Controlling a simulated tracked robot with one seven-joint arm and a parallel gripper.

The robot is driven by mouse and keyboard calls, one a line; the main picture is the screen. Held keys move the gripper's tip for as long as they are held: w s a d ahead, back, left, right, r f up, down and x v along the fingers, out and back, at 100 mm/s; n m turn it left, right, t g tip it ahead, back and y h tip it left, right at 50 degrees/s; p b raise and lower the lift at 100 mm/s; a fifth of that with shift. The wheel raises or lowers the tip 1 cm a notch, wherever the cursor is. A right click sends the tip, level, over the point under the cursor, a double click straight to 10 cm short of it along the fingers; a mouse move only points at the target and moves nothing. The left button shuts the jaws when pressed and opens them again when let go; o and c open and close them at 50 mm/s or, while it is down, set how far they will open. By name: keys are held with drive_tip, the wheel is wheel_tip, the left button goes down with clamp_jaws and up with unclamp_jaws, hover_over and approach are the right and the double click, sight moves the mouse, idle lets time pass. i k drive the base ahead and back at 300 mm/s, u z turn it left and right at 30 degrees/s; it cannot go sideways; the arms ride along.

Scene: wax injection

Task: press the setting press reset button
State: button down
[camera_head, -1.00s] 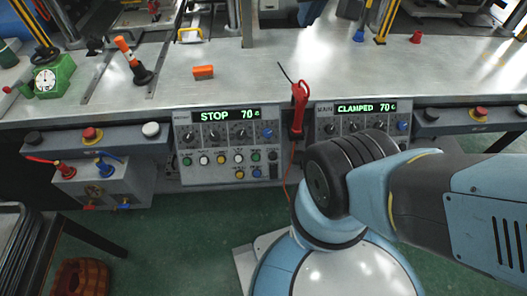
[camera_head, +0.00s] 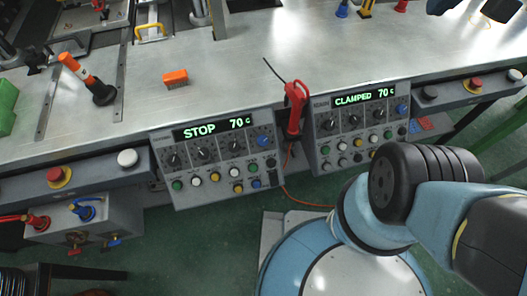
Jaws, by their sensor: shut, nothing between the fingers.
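Two grey control panels hang under the front edge of the bench. The left control panel (camera_head: 214,160) has a green display (camera_head: 215,127) reading STOP 70 c, a row of dial knobs and several green, white, yellow, blue and black buttons (camera_head: 215,178). The right control panel (camera_head: 360,128) has a display (camera_head: 364,97) reading CLAMPED 70 c and similar knobs and buttons. The small labels are too blurred to tell which button is reset. My gripper is not clearly visible. My blue and black arm fills the lower right, just below the right panel.
A red tool (camera_head: 295,108) with a cable hangs between the panels. An orange block (camera_head: 175,78) and an orange-handled tool (camera_head: 88,80) are on the metal bench (camera_head: 225,65). Red mushroom buttons (camera_head: 55,174) and (camera_head: 475,83) flank the panels.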

sight(256, 184)
drive_tip(key=z, duration=0.15)
drive_tip(key=k, duration=2.4)
drive_tip(key=u, duration=1.3)
drive_tip(key=i, duration=1.05)
drive_tip(key=z, duration=0.05)
